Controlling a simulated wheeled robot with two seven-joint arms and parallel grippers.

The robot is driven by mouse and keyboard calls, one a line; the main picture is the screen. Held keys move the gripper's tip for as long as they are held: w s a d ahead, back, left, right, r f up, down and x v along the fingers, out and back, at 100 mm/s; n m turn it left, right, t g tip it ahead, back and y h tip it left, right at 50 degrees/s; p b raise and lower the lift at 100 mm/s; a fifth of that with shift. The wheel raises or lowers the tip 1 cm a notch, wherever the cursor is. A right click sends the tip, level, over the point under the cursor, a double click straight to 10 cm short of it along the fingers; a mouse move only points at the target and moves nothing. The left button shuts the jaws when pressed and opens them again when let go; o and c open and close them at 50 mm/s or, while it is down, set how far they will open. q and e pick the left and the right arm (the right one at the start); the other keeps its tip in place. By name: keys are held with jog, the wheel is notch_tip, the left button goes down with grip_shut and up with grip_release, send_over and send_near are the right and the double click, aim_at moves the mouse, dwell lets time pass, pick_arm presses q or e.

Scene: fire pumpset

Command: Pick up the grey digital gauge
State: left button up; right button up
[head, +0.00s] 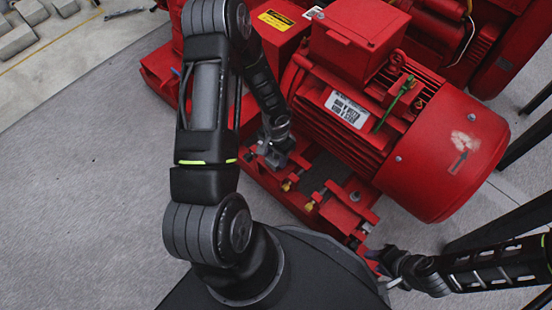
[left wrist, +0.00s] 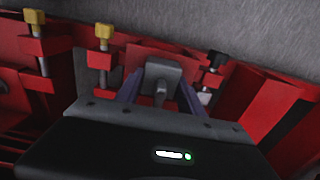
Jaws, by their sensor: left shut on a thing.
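My left gripper (head: 272,155) is down at the red pump base, beside the motor. In the left wrist view its two bluish fingers (left wrist: 160,98) stand on either side of a small grey block with a short stem, which looks like the grey digital gauge (left wrist: 162,73). The gripper is shut on it. The gauge's display face is not visible, and the head view does not show the gauge clearly. My right gripper (head: 383,270) is low at the right, near the front end of the red base; its jaws are too small to read.
The large red motor (head: 440,150) fills the right side, with a red box (head: 355,40) on top. Bolts with yellow heads (left wrist: 103,32) and a black-headed bolt (left wrist: 217,58) stand close around the left gripper. Grey floor (head: 90,190) lies open at the left.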

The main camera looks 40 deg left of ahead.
pick_arm(q)
jog(key=shift+r, duration=0.2)
grip_shut()
jog(key=shift+r+p, duration=0.35)
jog(key=shift+r, duration=0.15)
notch_tip(320, 180, up, 17)
jog(key=p, duration=0.6)
jog(key=shift+f, duration=0.15)
